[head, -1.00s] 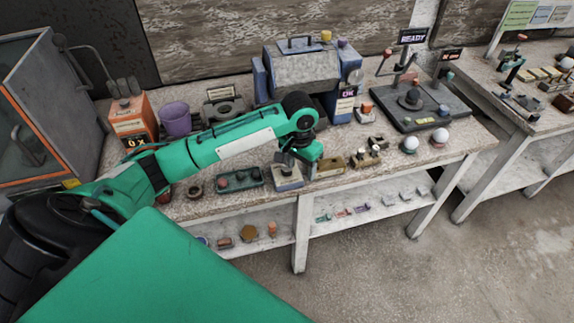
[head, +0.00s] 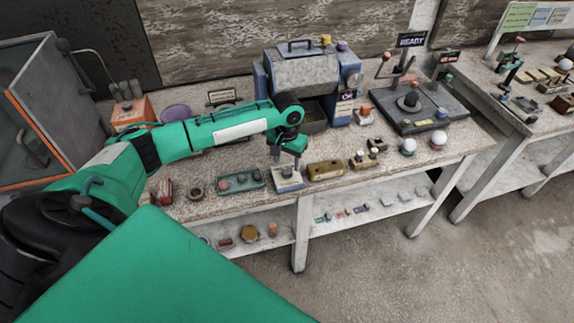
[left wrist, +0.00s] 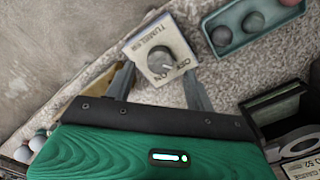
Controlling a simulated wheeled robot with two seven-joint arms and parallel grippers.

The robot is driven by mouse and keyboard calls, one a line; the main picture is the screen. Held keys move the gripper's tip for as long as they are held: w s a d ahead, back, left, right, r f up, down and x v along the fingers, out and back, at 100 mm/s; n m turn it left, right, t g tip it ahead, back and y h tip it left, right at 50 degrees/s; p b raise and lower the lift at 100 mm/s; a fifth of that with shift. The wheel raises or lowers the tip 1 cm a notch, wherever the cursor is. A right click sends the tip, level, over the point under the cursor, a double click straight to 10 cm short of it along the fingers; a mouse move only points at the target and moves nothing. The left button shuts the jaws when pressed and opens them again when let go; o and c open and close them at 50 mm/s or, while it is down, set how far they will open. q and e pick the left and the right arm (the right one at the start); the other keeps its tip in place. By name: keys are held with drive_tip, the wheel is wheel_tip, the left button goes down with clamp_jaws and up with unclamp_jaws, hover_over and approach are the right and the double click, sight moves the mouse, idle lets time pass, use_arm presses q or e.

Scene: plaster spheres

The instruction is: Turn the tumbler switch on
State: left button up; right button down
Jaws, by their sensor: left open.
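The tumbler switch is a pale box (head: 288,184) with a dark round knob, at the front edge of the table. In the left wrist view its box (left wrist: 137,44) shows a "TUMBLER" label, OFF and ON marks, and the grey knob (left wrist: 161,60). A pale line on the knob points toward the marks, but I cannot tell which one. My left gripper (head: 289,160) is above the switch, pointing down. In the left wrist view the open fingers (left wrist: 158,72) stand either side of the knob, with nothing gripped. My right gripper is not in view.
A green tray (head: 240,181) with round buttons lies left of the switch, and a brass-coloured box (head: 325,170) stands close on its right. A blue machine (head: 305,72) stands behind. White bulbs (head: 408,146) are farther right. A lower shelf (head: 345,196) holds small parts.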

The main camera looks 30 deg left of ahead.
sight(287, 170)
use_arm(q)
drive_tip(key=shift+f, duration=2)
drive_tip(key=c, duration=1)
drive_tip(key=shift+p, duration=0.3)
